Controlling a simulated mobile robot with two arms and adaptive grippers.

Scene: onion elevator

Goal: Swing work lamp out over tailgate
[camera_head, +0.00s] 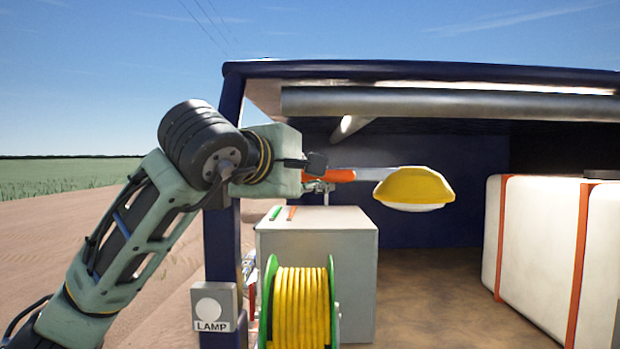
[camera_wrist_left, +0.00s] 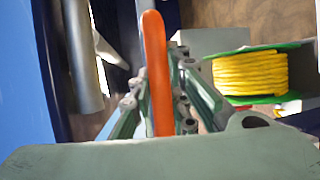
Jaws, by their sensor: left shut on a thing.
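The work lamp (camera_head: 414,187) has a yellow shade with a white underside and hangs inside the vehicle's rear opening. A light arm runs left from it to an orange handle (camera_head: 341,176). My left gripper (camera_head: 318,183) is at the left end of this handle. In the left wrist view the orange handle (camera_wrist_left: 157,75) lies between the fingers of my left gripper (camera_wrist_left: 160,100), which is shut on it. The lamp's yellow shade does not show in the left wrist view. My right gripper is in neither view.
Below the lamp stand a grey box (camera_head: 318,240) and a green reel with yellow hose (camera_head: 300,305). A dark blue post (camera_head: 222,250) carries a LAMP switch box (camera_head: 213,307). A roller tube (camera_head: 440,104) spans the top. A large white strapped load (camera_head: 540,230) stands at right.

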